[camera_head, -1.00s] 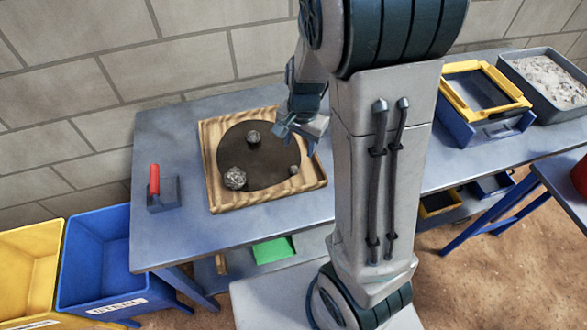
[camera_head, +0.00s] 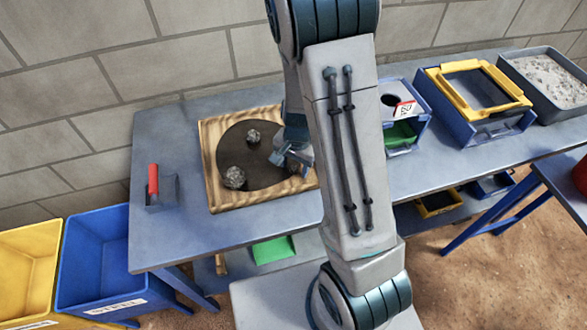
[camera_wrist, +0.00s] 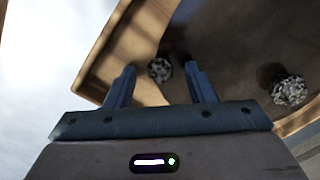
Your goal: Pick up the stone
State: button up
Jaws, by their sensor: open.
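Grey, rough stones lie on a dark round patch in a wooden tray (camera_head: 209,178). A larger stone (camera_head: 234,177) is at the front left and a smaller stone (camera_head: 253,136) at the back. My gripper (camera_head: 293,160) is low over the tray's right side and hides a third stone there in the head view. In the wrist view, my gripper (camera_wrist: 160,70) is open, and a small stone (camera_wrist: 160,69) shows between the two blue fingertips. I cannot tell whether they touch it. Another stone (camera_wrist: 289,89) lies farther right in that view.
A red-handled tool (camera_head: 154,183) stands left of the tray on the grey table (camera_head: 176,235). A blue box (camera_head: 410,125), a yellow-framed sieve box (camera_head: 475,92) and a gravel bin (camera_head: 545,80) stand to the right. Bins (camera_head: 95,255) are at the left.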

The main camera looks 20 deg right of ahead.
jog(key=c, duration=1)
jog(key=shift+c, duration=0.2)
jog(key=shift+r, duration=0.15)
